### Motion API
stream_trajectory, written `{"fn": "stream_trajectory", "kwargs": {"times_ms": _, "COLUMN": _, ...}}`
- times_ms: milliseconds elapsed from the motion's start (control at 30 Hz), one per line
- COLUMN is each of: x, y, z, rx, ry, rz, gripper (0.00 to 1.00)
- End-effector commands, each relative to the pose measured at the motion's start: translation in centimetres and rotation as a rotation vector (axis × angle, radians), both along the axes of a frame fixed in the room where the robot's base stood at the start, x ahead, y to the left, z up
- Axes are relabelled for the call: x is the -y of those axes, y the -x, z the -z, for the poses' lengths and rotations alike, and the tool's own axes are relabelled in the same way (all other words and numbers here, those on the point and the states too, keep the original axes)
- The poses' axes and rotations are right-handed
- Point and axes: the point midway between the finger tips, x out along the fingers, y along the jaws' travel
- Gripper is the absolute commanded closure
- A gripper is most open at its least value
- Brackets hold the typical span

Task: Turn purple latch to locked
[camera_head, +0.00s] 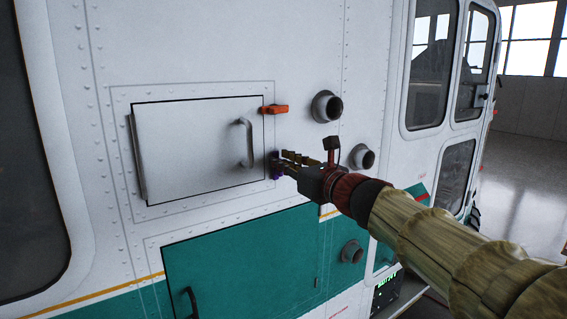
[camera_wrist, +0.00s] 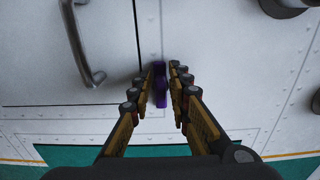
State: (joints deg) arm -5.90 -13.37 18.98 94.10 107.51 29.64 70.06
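The purple latch (camera_head: 276,168) is at the lower right edge of the closed white hatch door (camera_head: 195,150). In the wrist view the purple latch (camera_wrist: 161,91) looks upright, its long side along the door's edge, partly covered by the fingers. My gripper (camera_head: 280,163) reaches in from the right, its fingertips at the panel. In the wrist view the two fingers of my gripper (camera_wrist: 166,70) lie close along both sides of the latch and look shut on it. The exact contact is hard to see.
An orange latch (camera_head: 274,109) sits level at the door's upper right. The door has a curved handle (camera_head: 246,143), left of the fingers. Round grey ports (camera_head: 327,106) stick out to the right. A teal hatch (camera_head: 235,265) lies below.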

Motion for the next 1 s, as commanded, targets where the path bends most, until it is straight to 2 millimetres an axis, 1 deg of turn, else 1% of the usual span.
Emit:
{"fn": "stream_trajectory", "kwargs": {"times_ms": 33, "x": 0.01, "y": 0.01, "z": 0.00, "rx": 0.000, "ry": 0.000, "rz": 0.000, "gripper": 0.86}}
{"fn": "stream_trajectory", "kwargs": {"times_ms": 300, "x": 0.02, "y": 0.01, "z": 0.00, "rx": 0.000, "ry": 0.000, "rz": 0.000, "gripper": 1.00}}
{"fn": "stream_trajectory", "kwargs": {"times_ms": 733, "x": -0.01, "y": 0.03, "z": 0.04, "rx": 0.008, "ry": 0.009, "rz": 0.000, "gripper": 1.00}}
{"fn": "stream_trajectory", "kwargs": {"times_ms": 1000, "x": -0.18, "y": 0.15, "z": 0.34, "rx": 0.069, "ry": 0.099, "rz": 0.001, "gripper": 1.00}}
